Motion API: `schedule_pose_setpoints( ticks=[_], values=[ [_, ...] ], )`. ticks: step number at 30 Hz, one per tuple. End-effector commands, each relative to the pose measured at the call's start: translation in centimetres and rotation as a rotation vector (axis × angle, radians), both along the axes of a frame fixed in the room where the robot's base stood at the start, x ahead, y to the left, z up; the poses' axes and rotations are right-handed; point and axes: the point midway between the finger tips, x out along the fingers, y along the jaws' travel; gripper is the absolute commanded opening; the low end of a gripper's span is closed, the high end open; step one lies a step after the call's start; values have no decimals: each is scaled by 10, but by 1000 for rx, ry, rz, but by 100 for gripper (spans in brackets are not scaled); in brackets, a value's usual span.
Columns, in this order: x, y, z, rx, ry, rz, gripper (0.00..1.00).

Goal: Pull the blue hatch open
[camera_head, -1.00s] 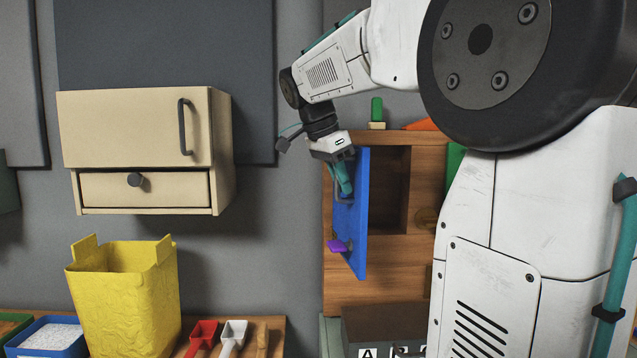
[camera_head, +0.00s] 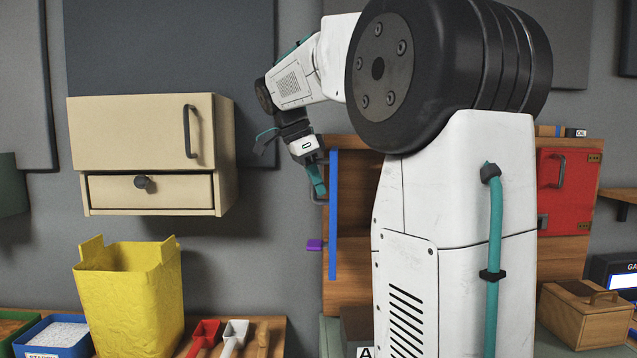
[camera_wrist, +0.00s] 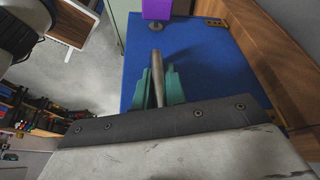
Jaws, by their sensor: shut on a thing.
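The blue hatch (camera_head: 333,215) stands swung out from the wooden cabinet and is seen nearly edge-on in the head view. In the wrist view the hatch's blue face (camera_wrist: 205,55) fills the middle, with hinges at its right side. My gripper (camera_head: 318,182) is at the hatch's outer face, with teal fingers shut on its metal bar handle (camera_wrist: 157,75). The fingers (camera_wrist: 158,85) lie on both sides of the bar in the wrist view. A purple knob (camera_head: 314,245) sticks out low on the hatch. My arm hides much of the cabinet.
The wooden cabinet (camera_head: 355,290) also has a red hatch (camera_head: 566,190) at right, which is shut. A beige wall cabinet (camera_head: 140,135) hangs at left, above a yellow bin (camera_head: 130,300). Free space lies between the beige cabinet and the blue hatch.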

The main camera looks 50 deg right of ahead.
Motion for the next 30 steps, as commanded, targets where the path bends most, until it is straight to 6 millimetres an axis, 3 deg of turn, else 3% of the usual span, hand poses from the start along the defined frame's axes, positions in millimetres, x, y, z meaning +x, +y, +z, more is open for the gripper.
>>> schedule_pose_setpoints(
  ticks=[1,2,4,14,30],
  values=[
    [0,1,1,1,-1,2,0],
    [0,1,1,1,-1,2,16],
    [0,1,1,1,-1,2,34],
    [1,1,3,1,-1,2,34],
    [16,25,70,1,-1,2,34]
  ],
)
